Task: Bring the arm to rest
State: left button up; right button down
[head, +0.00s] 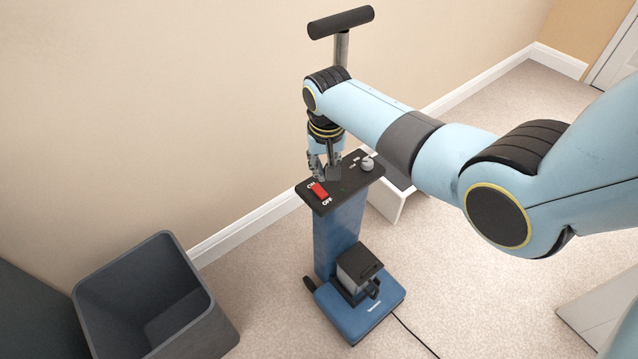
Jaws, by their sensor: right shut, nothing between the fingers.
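My right arm (375,118) reaches in from the right. Its right gripper (323,174) points down over the black top panel of a blue upright machine. The gripper is shut with nothing in it, close to a red rocker switch (320,190) marked ON and OFF. I cannot tell whether the fingertips touch the panel. A grey knob (367,164) sits at the panel's right end. The machine (338,238) stands on the carpet with a black-topped box on its base. My left gripper is not in view.
A dark grey open bin (203,318) stands at the lower left. A black T-handle (341,22) rises behind my wrist. A white low box (396,204) stands behind the machine. A cable (415,336) runs along the carpet. The beige wall is close behind.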

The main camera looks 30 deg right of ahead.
dwell(0.4)
jog(key=shift+s+f, duration=0.25)
jog(key=s+f+n, duration=0.1)
jog(key=s+f, duration=0.7)
jog(key=s, duration=0.7)
jog(key=s+f+n+b, duration=0.1)
jog(key=s+f+n, duration=0.1)
jog(key=s+f, duration=0.7)
jog(key=s+f+n+b, duration=0.1)
jog(key=s+f, duration=0.8)
jog(key=s, duration=1.3)
jog(key=shift+d+n+g, duration=0.15)
jog(key=shift+n+g, duration=0.25)
jog(key=shift+n, duration=0.3)
jog(key=shift+s, duration=0.2)
